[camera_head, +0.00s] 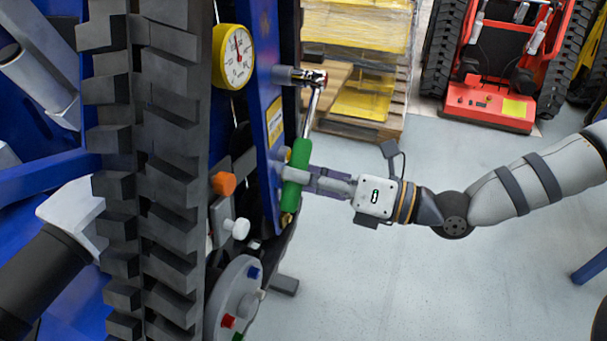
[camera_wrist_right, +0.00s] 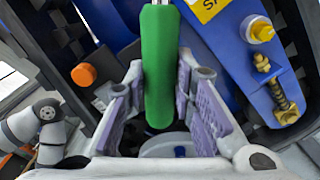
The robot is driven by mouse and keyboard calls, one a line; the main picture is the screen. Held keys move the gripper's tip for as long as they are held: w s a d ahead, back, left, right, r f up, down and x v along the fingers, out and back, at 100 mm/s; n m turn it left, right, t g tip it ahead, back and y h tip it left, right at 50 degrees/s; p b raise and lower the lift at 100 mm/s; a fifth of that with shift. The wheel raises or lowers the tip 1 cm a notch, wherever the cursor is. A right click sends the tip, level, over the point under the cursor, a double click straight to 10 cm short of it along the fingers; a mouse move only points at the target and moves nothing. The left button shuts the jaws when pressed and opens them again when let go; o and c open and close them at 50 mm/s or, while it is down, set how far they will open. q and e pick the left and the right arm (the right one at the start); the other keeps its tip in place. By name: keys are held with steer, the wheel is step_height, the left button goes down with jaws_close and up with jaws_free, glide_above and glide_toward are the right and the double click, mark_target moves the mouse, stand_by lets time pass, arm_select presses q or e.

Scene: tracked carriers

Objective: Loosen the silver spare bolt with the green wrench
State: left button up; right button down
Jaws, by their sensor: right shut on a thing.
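The green wrench has a green handle (camera_head: 299,158) and a silver shaft that rises to its head (camera_head: 315,77). My right gripper (camera_head: 297,178) is shut on the handle, in front of the blue plate (camera_head: 264,60). In the right wrist view the green handle (camera_wrist_right: 159,65) stands between my purple-padded fingers. The wrench head is at the outer end of a silver-grey cylindrical part (camera_head: 285,75), apparently the silver spare bolt, near the plate's top. I cannot tell how fully the head sits on it. My left gripper is not visible.
A yellow gauge (camera_head: 233,56), an orange knob (camera_head: 223,183) and a white knob (camera_head: 237,228) are close left of the wrench. Brass bolts (camera_wrist_right: 285,105) show on the plate. A wrapped pallet (camera_head: 365,125) and red tracked carrier (camera_head: 490,105) stand behind.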

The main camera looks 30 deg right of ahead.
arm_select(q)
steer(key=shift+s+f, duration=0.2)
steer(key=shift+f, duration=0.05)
arm_select(e)
steer(key=shift+w+d+f+n, duration=0.35)
steer(key=shift+d+f+n, duration=0.05)
steer(key=shift+n, duration=0.1)
arm_select(q)
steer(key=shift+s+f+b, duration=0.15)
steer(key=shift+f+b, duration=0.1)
steer(key=shift+b, duration=0.25)
arm_select(e)
steer(key=shift+w+d+f+n, duration=0.4)
steer(key=shift+d+f+n, duration=0.1)
steer(key=shift+n, duration=0.1)
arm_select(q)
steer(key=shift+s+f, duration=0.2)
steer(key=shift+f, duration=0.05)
arm_select(e)
steer(key=shift+w+d+f+n, duration=0.35)
steer(key=shift+w+d+n, duration=0.1)
steer(key=shift+n, duration=0.15)
arm_select(q)
steer(key=shift+b, duration=0.3)
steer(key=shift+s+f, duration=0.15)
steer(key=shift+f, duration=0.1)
arm_select(e)
steer(key=shift+w+d+f+n, duration=0.35)
steer(key=shift+w+d+n, duration=0.05)
steer(key=shift+d+n, duration=0.2)
